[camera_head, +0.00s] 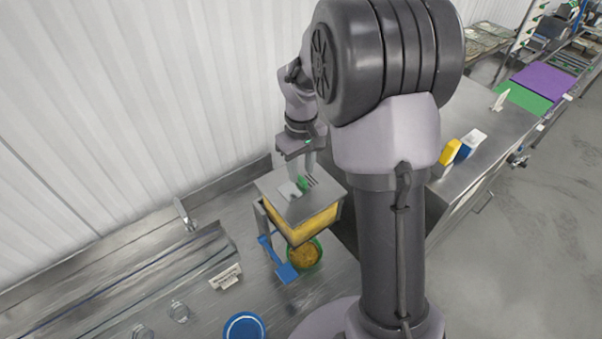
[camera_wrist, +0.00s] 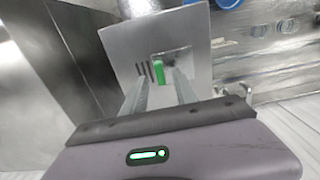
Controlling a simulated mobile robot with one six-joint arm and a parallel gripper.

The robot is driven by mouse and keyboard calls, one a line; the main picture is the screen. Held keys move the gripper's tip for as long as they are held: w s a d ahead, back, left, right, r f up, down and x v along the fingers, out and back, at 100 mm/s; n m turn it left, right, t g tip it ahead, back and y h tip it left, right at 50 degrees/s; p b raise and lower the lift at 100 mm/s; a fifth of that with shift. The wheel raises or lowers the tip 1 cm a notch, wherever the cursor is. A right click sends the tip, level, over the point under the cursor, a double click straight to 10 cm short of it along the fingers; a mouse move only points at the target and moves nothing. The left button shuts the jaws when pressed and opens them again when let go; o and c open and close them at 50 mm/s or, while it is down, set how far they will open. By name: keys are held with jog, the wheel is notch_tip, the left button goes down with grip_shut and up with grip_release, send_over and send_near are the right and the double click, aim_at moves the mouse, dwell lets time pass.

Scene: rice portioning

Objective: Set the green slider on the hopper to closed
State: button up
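The hopper (camera_head: 318,222) is a box with yellow contents and a flat grey metal top, standing on a frame on the counter. Its green slider (camera_head: 303,182) sits on the top, beside dark slots and a light patch. In the wrist view the green slider (camera_wrist: 158,70) is upright in the picture, on the hopper's top plate (camera_wrist: 118,48). My gripper (camera_head: 303,165) is over the hopper top, close to the slider. In the wrist view my gripper (camera_wrist: 160,84) has its two fingers apart, with the slider seen between and beyond their tips. I cannot tell whether they touch it.
A green bowl (camera_head: 316,246) with yellow food stands under the hopper, with a blue part (camera_head: 286,272) beside it. A blue round container (camera_head: 244,326) is at the counter's front. A white label card (camera_head: 225,277) stands left. Yellow and blue items (camera_head: 451,151) stand on the right counter.

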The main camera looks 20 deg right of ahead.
aim_at(294, 186)
jog(key=shift+f, duration=1.25)
grip_shut()
dwell(0.5)
